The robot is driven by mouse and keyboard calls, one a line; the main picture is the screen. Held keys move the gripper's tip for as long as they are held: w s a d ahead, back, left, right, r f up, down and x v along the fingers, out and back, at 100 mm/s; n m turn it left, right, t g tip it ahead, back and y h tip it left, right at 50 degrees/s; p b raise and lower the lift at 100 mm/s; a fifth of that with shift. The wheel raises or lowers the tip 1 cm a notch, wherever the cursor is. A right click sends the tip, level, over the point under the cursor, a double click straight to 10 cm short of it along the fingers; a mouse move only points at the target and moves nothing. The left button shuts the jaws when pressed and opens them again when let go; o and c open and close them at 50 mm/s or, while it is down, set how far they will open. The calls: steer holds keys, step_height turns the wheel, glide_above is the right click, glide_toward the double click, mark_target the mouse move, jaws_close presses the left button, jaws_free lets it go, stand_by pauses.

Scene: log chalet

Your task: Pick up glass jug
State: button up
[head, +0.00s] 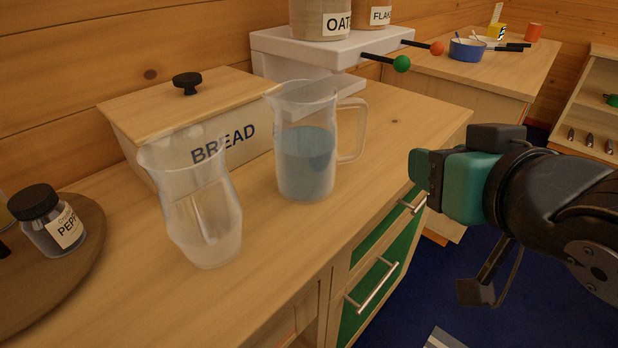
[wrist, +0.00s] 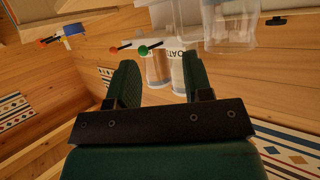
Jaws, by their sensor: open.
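A clear jug with a handle (head: 305,150) stands upright on the wooden counter, holding bluish liquid. A handleless clear carafe (head: 205,215) stands upright in front of it and to its left. I cannot tell from material alone which is glass. My gripper (head: 418,172) is open and empty, right of the handled jug and apart from it, over the counter's front edge. In the wrist view, the open jaws (wrist: 160,82) have nothing between them in contact. A clear vessel (wrist: 229,24) shows at the top of that view, cut off by the edge.
A wooden bread box (head: 185,115) stands behind both vessels. A white raised shelf (head: 290,48) with labelled jars and a green-knobbed rod (head: 401,64) is behind the handled jug. A pepper jar (head: 50,222) sits on a round board at left. The counter right of the handle is clear.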

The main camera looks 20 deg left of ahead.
steer(key=a+y, duration=0.1)
steer(key=a, duration=0.1)
steer(key=p, duration=1.6)
glide_toward(364, 127)
steer(key=shift+n+t, duration=0.3)
steer(key=shift+n, duration=0.1)
steer(key=x, duration=0.5)
steer(key=shift+w+a+f, duration=0.1)
steer(key=shift+f, duration=0.35)
steer(key=shift+w+a+p, duration=0.3)
steer(key=shift+w+p, duration=0.05)
steer(key=shift+p, duration=0.15)
steer(key=p+x, duration=0.3)
steer(key=x, duration=0.1)
steer(key=shift+r, duration=0.15)
steer(key=shift+w+a, duration=0.15)
steer(key=shift+c, duration=0.4)
jaws_close()
